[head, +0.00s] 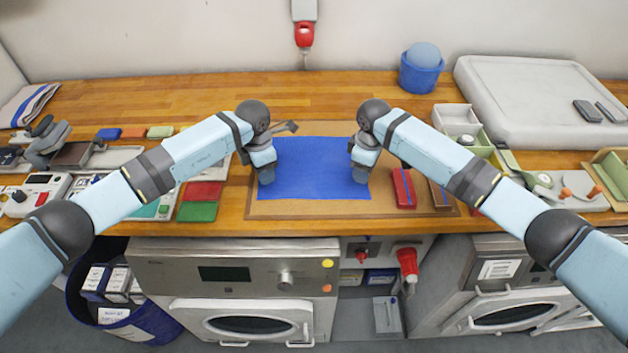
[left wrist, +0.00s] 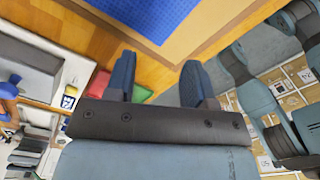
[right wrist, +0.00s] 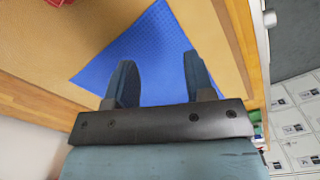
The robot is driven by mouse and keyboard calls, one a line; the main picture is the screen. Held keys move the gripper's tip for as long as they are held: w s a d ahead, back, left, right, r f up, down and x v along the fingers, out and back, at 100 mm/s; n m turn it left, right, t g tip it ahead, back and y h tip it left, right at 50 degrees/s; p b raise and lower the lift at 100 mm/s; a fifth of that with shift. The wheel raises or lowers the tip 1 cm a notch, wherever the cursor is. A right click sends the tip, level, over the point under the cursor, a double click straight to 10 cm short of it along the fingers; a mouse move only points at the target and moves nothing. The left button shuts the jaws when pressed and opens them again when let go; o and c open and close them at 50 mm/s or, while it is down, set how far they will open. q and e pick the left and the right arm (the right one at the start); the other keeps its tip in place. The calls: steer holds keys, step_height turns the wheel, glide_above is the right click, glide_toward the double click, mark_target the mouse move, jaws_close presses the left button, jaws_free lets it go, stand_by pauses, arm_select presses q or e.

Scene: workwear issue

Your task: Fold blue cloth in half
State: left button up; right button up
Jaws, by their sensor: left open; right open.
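The blue cloth (head: 315,168) lies flat and spread out on a brown board (head: 300,208) on the wooden worktop. My left gripper (head: 266,176) is over the cloth's left edge in the head view. In the left wrist view its two fingers (left wrist: 160,80) are apart and empty, with the cloth (left wrist: 155,15) beyond them. My right gripper (head: 361,174) is over the cloth's right edge. In the right wrist view its fingers (right wrist: 157,85) are apart with the cloth (right wrist: 150,50) beyond and between them. Whether the fingertips touch the cloth is hard to tell.
A red box (head: 403,188) lies on the board right of the cloth. Red (head: 203,192) and green (head: 197,212) pieces lie to the left. A blue bucket (head: 421,70) and a large white tray (head: 530,95) stand at the back right. The worktop behind the board is fairly clear.

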mark_target(266, 193)
arm_select(q)
steer(key=shift+w+f, duration=0.15)
steer(key=shift+w, duration=0.15)
arm_select(e)
steer(key=shift+w+f, duration=0.2)
steer(key=shift+w, duration=0.05)
arm_select(q)
steer(key=f, duration=0.6)
steer(key=shift+s, duration=0.2)
arm_select(e)
steer(key=f, duration=0.6)
steer(key=shift+s, duration=0.2)
arm_select(q)
steer(key=shift+f, duration=0.55)
arm_select(e)
steer(key=shift+f, duration=0.6)
arm_select(q)
steer(key=shift+f, duration=0.2)
arm_select(e)
steer(key=shift+f, duration=0.2)
arm_select(q)
steer(key=shift+r, duration=0.1)
steer(key=shift+c, duration=0.7)
arm_select(e)
steer(key=shift+r, duration=0.1)
steer(key=shift+c, duration=0.7)
arm_select(q)
jaws_close()
arm_select(e)
jaws_close()
